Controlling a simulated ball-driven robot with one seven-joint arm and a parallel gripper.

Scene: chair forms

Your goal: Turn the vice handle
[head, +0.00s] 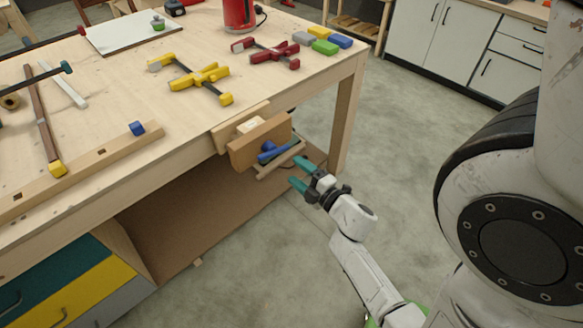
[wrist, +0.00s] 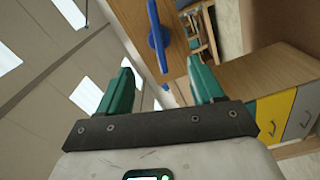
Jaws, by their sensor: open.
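The wooden vice (head: 258,142) is mounted on the front edge of the workbench. Its blue handle (head: 280,150) sticks out from the front jaw, and the bar lies at a slant. In the wrist view the blue handle (wrist: 157,38) shows ahead of the fingers, near the top middle. My gripper (head: 299,173) has teal fingers and is open and empty. It is just below and to the right of the handle in the head view, apart from it. In the wrist view my gripper (wrist: 163,86) shows a wide gap between its fingers.
The workbench (head: 110,95) carries yellow clamps (head: 200,79), a red clamp (head: 268,52), coloured blocks (head: 323,42) and a small blue block (head: 137,128). A bench leg (head: 345,115) stands right of the vice. Coloured drawers (head: 75,285) are at lower left. The floor in front is clear.

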